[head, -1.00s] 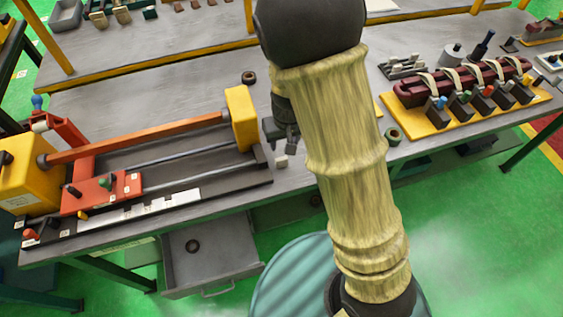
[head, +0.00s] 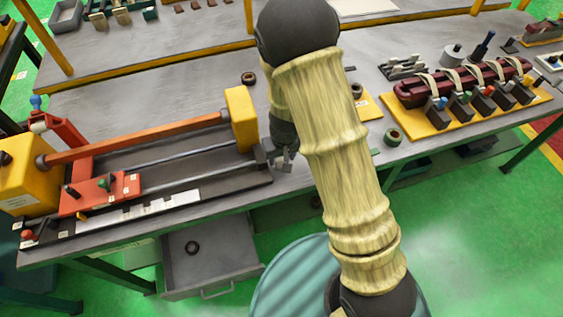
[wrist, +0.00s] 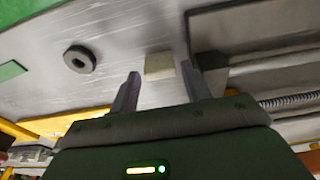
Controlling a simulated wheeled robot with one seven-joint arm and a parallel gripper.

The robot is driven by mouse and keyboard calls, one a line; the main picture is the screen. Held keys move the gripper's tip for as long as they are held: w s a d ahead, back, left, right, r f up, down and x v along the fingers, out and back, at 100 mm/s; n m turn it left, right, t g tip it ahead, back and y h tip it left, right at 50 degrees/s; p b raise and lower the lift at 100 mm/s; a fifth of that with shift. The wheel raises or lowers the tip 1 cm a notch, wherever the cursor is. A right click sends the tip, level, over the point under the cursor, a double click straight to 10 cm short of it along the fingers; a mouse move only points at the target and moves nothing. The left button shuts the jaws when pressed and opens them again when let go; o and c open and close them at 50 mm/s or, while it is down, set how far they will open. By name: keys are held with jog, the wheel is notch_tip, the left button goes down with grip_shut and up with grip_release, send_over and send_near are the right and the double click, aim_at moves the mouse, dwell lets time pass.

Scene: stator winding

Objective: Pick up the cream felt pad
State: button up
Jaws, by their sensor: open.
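The cream felt pad (wrist: 158,65) is a small pale block lying on the grey bench top. In the wrist view it shows between the tips of my two fingers, with a gap on each side. My gripper (wrist: 160,74) is open and empty. In the head view my gripper (head: 284,163) points down at the bench top, close to the right end of the winding machine's dark base. The pad cannot be made out there, hidden at or behind the fingers. How high the fingertips are above the bench is hard to tell.
The winding machine (head: 244,118) with its yellow end block stands just left of my gripper. A dark ring (wrist: 80,59) lies left of the pad in the wrist view. A yellow board (head: 425,124) with clamped maroon parts is at right. An open drawer (head: 208,257) juts out below.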

aim_at(282, 159)
jog(key=shift+w+a+f, duration=0.1)
jog(key=shift+w+f, duration=0.1)
jog(key=shift+f, duration=1)
jog(key=c, duration=0.8)
notch_tip(282, 159, up, 10)
jog(key=shift+r+p, duration=0.1)
jog(key=shift+p, duration=0.45)
